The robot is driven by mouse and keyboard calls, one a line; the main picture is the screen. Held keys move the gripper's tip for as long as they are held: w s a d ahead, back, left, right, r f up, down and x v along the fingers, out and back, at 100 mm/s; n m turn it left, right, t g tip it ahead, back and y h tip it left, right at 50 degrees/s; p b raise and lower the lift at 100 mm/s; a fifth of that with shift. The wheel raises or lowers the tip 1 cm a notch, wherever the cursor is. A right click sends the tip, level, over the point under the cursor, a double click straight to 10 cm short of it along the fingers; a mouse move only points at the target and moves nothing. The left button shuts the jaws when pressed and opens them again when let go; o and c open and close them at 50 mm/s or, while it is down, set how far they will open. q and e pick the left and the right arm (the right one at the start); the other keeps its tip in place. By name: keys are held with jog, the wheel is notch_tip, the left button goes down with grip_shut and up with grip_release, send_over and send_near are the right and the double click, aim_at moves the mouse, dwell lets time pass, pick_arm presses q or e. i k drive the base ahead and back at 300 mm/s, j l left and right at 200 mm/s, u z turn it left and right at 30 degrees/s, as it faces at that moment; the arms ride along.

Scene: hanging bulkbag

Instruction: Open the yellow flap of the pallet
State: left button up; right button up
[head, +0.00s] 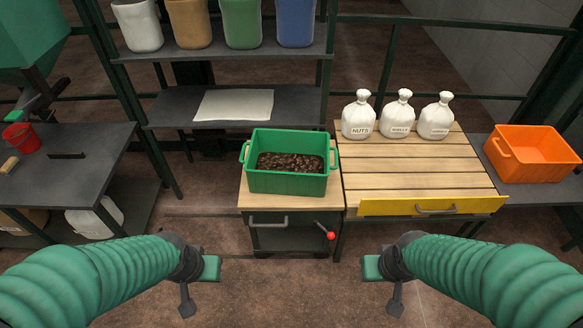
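The yellow flap (385,207) is a long board along the front edge of the slatted wooden pallet (410,179), at the right. A grey bar handle (436,210) sits on its front. The flap stands against the pallet's front edge. My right gripper (372,268) is low in the picture, in front of and left of the flap, clear of it. My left gripper (211,268) is low on the left, far from the flap. Nothing shows in either gripper. The gap between the fingers cannot be made out in either.
Three white sacks (397,115) stand at the pallet's back. A green crate (288,183) of dark pieces sits on a cart (290,238) with a red-knobbed lever (330,235), left of the pallet. An orange crate (530,149) stands at right. The floor before the pallet looks clear.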

aim_at(450, 205)
jog(key=z, duration=1.3)
jog(key=i+j, duration=0.35)
jog(key=i, duration=0.2)
jog(key=i+j, duration=0.35)
jog(key=i, duration=0.2)
